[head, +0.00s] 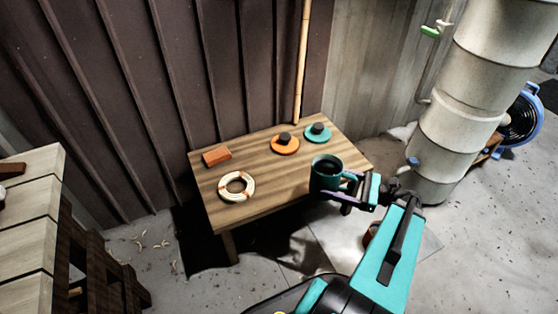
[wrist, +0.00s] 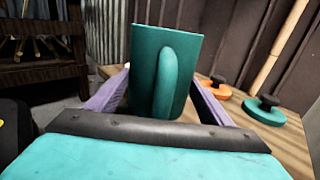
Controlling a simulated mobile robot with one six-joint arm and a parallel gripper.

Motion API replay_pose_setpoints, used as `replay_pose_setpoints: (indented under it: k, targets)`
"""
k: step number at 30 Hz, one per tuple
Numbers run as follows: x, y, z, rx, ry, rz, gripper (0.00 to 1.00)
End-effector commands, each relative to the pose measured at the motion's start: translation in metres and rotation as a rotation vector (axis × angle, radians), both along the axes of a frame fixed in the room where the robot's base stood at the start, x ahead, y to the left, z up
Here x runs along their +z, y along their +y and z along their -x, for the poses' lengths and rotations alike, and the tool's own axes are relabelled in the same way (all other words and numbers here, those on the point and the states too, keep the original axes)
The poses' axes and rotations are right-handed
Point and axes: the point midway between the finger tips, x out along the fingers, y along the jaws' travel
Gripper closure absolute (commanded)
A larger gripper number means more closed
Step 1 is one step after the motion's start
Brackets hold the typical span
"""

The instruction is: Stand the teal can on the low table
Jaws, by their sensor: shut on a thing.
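The teal can (head: 324,176), open at the top and dark inside, is upright at the front right of the low table (head: 270,187) in the head view. In the wrist view the can (wrist: 146,70) faces me with its upright handle. My gripper (head: 340,188) is shut on the can, a purple-grey finger on each side.
The table also bears an orange disc (head: 285,148) and a teal disc (head: 318,134) with dark knobs, an orange-red block (head: 216,157) and a pale ring (head: 237,187). A bamboo pole (head: 301,65) stands behind. A large pale cylinder (head: 470,100) stands right. The table's middle is clear.

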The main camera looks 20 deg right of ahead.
Motion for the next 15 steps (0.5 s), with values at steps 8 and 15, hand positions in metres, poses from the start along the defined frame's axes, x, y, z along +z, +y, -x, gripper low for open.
replay_pose_setpoints:
  k: [8,15]
  targets:
    - [0.0,-0.004,-0.004,-0.002,-0.004,-0.001,0.76]
    - [-0.003,-0.017,-0.025,-0.002,-0.006,0.0,0.76]
